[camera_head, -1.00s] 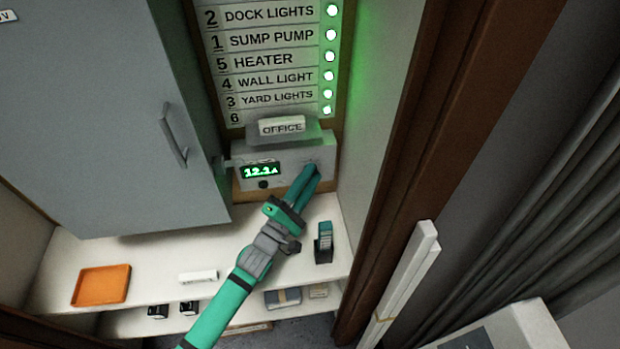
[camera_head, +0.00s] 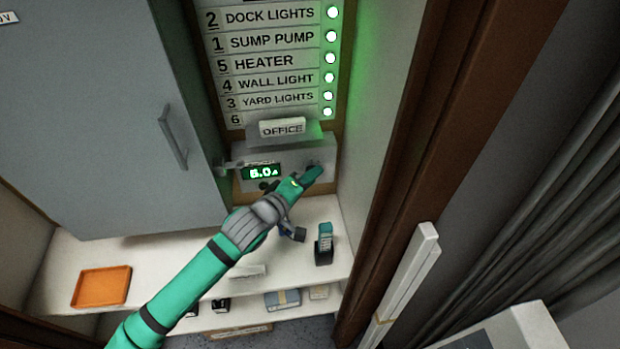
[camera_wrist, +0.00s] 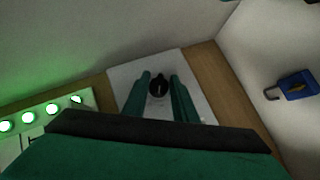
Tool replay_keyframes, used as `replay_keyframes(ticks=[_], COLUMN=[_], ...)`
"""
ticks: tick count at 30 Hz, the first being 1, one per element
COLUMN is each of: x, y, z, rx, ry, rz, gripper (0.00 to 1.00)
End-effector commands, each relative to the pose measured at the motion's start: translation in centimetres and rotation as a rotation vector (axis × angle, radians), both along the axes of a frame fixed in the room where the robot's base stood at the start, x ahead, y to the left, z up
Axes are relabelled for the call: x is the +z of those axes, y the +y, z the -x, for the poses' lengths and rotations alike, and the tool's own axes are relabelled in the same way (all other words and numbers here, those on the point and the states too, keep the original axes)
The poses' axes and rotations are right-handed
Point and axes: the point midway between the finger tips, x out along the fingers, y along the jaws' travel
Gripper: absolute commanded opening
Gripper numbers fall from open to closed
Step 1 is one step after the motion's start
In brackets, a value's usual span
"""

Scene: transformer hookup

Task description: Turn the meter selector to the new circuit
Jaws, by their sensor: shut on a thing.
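The grey meter box (camera_head: 243,183) stands on the shelf against the back board, below the circuit list. Its green display (camera_head: 262,172) appears to read 5.0 A. The black round selector knob (camera_wrist: 158,86) shows in the wrist view, with a light pointer mark on it. My gripper (camera_wrist: 158,84) has its two green fingers on either side of the knob and is shut on it. In the head view my gripper (camera_head: 312,173) is at the right part of the meter's front, and its fingers and wrist hide the knob there.
The circuit list (camera_head: 268,62) has several lit green lamps along its right side. An OFFICE label (camera_head: 282,128) sits above the meter. An orange tray (camera_head: 102,286) lies on the shelf at left. A blue padlock (camera_wrist: 297,86) hangs at the right in the wrist view.

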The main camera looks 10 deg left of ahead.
Motion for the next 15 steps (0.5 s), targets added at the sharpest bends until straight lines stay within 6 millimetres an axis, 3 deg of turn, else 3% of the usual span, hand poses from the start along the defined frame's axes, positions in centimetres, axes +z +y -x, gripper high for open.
replay_keyframes(ticks=[15], x=[0.59], y=[-0.42], z=[-0.28], rx=[-0.001], ry=[0.184], rz=[-0.457], gripper=[0.03])
